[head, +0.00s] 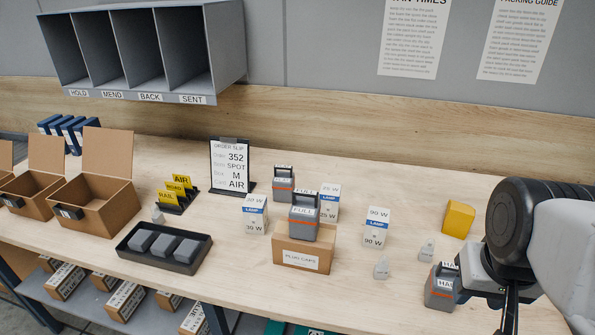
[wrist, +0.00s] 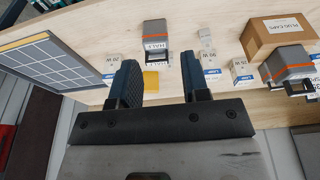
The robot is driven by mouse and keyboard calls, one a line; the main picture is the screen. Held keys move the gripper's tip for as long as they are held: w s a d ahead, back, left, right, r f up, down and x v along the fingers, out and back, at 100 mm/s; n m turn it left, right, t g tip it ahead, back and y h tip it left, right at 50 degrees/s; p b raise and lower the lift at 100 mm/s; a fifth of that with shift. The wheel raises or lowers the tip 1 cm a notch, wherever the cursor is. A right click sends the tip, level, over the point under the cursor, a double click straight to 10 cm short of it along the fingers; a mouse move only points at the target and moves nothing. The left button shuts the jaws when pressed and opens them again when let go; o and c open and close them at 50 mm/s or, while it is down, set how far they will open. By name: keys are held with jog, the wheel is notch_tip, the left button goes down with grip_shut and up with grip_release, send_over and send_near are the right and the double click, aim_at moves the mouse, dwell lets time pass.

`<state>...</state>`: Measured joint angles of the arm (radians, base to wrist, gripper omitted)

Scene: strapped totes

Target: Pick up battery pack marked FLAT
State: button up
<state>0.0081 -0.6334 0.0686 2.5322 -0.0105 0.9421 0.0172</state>
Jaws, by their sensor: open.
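No pack in view shows a readable FLAT label. A grey battery pack marked FULL (head: 303,224) stands at the plug caps box in the head view. Another grey pack (head: 283,186) with an orange stripe stands behind it, its label not readable. A third pack (head: 439,291), its label partly covered by my arm, stands at the right; the wrist view shows a pack (wrist: 155,32) that seems to read HALF. My gripper (wrist: 158,62) is open and empty, its fingers pointing toward that pack but apart from it.
White lamp boxes (head: 376,228), a yellow block (head: 458,219) and small grey pieces (head: 381,268) stand around the packs. The plug caps box (head: 303,257) is at the middle front. A black tray (head: 134,253) and open cartons (head: 98,211) are left. A gridded panel (wrist: 45,70) is left in the wrist view.

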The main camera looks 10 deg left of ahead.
jog(key=shift+o, duration=0.5)
jog(key=shift+w, duration=0.1)
jog(key=m+g+y, duration=0.4)
jog(key=m+y, duration=0.6)
jog(key=m, duration=0.2)
send_over(290, 167)
jog(key=s+d, duration=1.1)
jog(key=d, duration=0.3)
notch_tip(290, 167, down, 4)
jog(key=w+a+f+m+y, duration=0.1)
jog(key=w+a+f, duration=0.1)
jog(key=w+a, duration=0.1)
jog(key=w+a+f+m+y, duration=0.1)
jog(key=w+a+f+m, duration=0.1)
jog(key=w, duration=0.2)
jog(key=w+a+f+m+y, duration=0.1)
jog(key=w+a+f, duration=0.2)
jog(key=w, duration=0.1)
jog(key=shift+a+m+y, duration=0.3)
jog(key=shift+a+m, duration=0.05)
jog(key=shift+m, duration=0.05)
jog(key=shift+w+a+f, duration=0.15)
jog(key=shift+a, duration=0.1)
